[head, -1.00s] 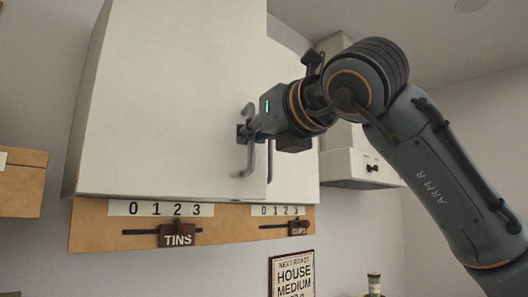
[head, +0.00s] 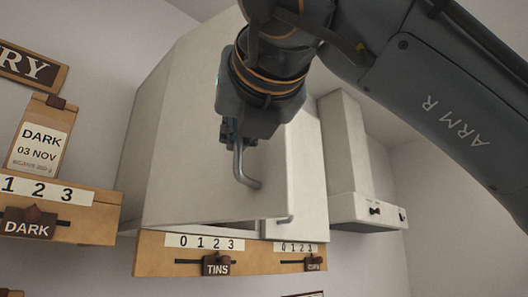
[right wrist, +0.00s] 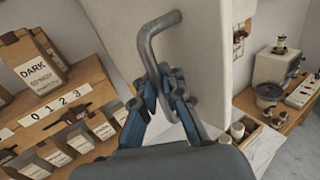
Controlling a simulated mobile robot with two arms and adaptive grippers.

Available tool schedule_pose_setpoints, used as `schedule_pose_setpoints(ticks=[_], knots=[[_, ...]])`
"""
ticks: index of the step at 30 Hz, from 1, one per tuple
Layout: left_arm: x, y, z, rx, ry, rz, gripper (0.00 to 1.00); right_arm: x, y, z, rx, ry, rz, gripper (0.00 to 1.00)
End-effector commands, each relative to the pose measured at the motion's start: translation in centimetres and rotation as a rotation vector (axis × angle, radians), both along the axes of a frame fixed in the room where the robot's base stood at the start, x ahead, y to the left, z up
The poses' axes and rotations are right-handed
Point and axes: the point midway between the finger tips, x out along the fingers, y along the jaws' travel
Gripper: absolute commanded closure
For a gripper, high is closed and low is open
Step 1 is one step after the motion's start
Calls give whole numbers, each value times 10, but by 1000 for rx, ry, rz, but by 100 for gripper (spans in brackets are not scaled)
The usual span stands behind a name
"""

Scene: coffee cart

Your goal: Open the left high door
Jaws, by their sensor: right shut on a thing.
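The left high door (head: 185,150) is a large white panel standing partly open, swung out toward me, with a dark gap showing under its lower edge. Its grey bar handle (head: 243,172) is near the door's right edge. My right gripper (head: 233,135) is shut on this handle at its upper part. In the right wrist view the blue-grey fingers (right wrist: 172,85) close around the handle (right wrist: 153,38), with the white door (right wrist: 205,50) behind. The cabinet's inside is mostly hidden by the door. My left gripper is in neither current view.
A second white door (head: 308,170) with its own handle (head: 284,219) is at the right. A range hood (head: 365,207) stands beyond it. A wooden rail (head: 155,262) with a TINS slider (head: 216,266) runs below. A shelf with a DARK bag (head: 38,140) is at the left.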

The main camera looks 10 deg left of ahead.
Motion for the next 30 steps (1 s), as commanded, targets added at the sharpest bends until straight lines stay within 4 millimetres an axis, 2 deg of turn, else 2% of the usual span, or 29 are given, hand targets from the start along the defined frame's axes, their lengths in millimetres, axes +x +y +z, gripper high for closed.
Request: schedule_pose_setpoints(ticks=[3, 12, 29, 30], knots=[[0, -1, -3, -1, -1, 0, 60, -16, 13, 0, -5, -5, 1, 100], [1, -3, -5, -4, -2, 1, 60, -36, 33, 0, -6, -1, 1, 100], [3, -3, -5, -4, -3, 0, 60, -40, 39, -1, -6, 0, 3, 100], [3, -3, -5, -4, -4, 0, 60, -40, 39, -1, -6, 0, 3, 89]])
